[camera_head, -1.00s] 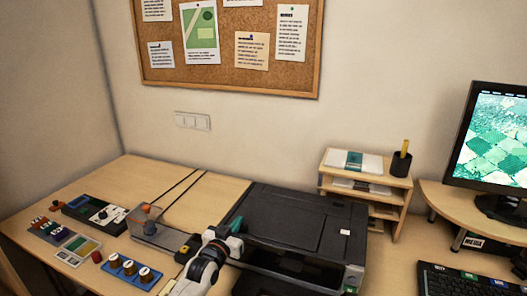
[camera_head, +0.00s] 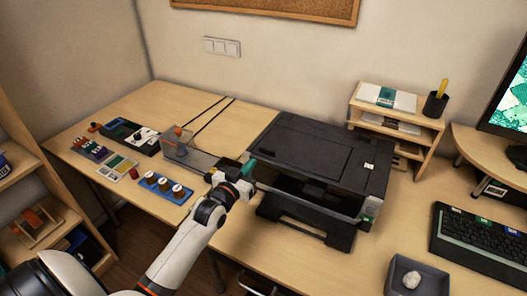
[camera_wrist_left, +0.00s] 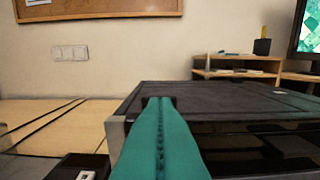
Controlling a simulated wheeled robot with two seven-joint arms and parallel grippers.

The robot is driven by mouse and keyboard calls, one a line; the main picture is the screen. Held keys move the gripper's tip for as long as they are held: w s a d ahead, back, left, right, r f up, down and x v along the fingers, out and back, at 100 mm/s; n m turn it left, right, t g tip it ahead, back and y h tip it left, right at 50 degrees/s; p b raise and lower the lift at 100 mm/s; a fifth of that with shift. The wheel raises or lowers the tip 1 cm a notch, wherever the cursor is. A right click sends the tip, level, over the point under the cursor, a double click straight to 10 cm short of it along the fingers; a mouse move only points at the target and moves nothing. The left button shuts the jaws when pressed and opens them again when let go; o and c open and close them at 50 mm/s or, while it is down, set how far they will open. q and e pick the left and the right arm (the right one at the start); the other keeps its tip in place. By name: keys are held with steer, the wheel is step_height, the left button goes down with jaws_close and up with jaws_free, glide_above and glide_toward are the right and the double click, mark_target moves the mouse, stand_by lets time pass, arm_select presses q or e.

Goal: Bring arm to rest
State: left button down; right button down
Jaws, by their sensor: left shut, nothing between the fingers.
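My left gripper (camera_head: 249,167) has teal fingers and is in the head view, at the end of my white arm coming in from the lower left. It is shut and empty, close to the front left corner of the black printer (camera_head: 318,153). In the left wrist view its fingers (camera_wrist_left: 160,105) are pressed together in front of the printer (camera_wrist_left: 235,97). I cannot tell whether they touch the printer. A clear box with an orange part (camera_head: 180,146) stands on the table to the left of the gripper. My right gripper is not in view.
A blue holder with several brown knobs (camera_head: 163,187), a dark device (camera_head: 131,134) and a small tray of connectors (camera_head: 91,148) lie on the left table. A wooden shelf organiser (camera_head: 398,122), a keyboard (camera_head: 481,240) and a grey tray (camera_head: 421,283) are on the right. Shelves stand at far left.

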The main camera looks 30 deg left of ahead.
arm_select(q)
steer(key=s+d+f+m+g+h, duration=0.2)
steer(key=s+d+f+g, duration=0.4)
steer(key=s+d+f, duration=0.3)
steer(key=s+d+f+g, duration=0.1)
steer(key=s+d+g, duration=0.25)
steer(key=s, duration=0.65)
steer(key=s+d+g, duration=0.2)
steer(key=s+g, duration=0.3)
steer(key=s, duration=0.6)
step_height(320, 180, down, 28)
steer(key=s+r+g, duration=0.1)
steer(key=s, duration=0.1)
steer(key=s+a+f+m+g+y, duration=0.1)
steer(key=s+a+f, duration=0.1)
steer(key=s+f, duration=1.3)
steer(key=shift+s+a+f, duration=0.2)
steer(key=shift+s+a, duration=0.05)
steer(key=shift+a, duration=0.05)
